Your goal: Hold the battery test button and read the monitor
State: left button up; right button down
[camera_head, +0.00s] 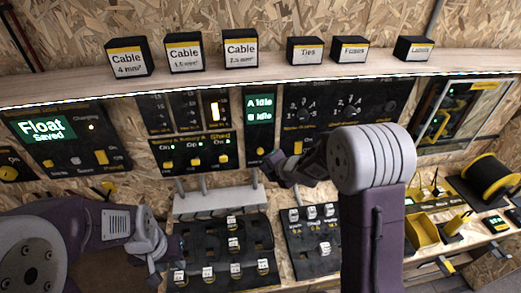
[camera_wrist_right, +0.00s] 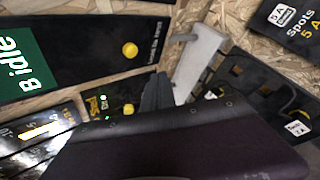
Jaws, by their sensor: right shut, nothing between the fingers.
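The battery monitor (camera_head: 259,106) is a green screen reading "A Idle" and "B Idle" on a black panel in the wall. A yellow button (camera_head: 260,151) sits below the screen on the same panel; it also shows in the right wrist view (camera_wrist_right: 130,50), with small lettering beside it. My right gripper (camera_head: 268,170) is shut and empty, just below the button. In the right wrist view its dark fingers (camera_wrist_right: 157,92) appear apart from the button. My left gripper (camera_head: 166,272) hangs low at the left, by a black board; its fingers are too unclear to judge.
A switch panel (camera_head: 197,152) with yellow toggles adjoins on the left. A "Float Saved" screen (camera_head: 42,129) is further left. Black boards with white-tagged pieces (camera_head: 222,255) lie below. Labelled boxes stand on the shelf (camera_head: 270,72) above.

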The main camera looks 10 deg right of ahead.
aim_at(260, 151)
jog(key=shift+w+p, duration=1.05)
jog(key=shift+w, duration=1.25)
jog(key=shift+w, duration=0.1)
jog(key=shift+w, duration=0.35)
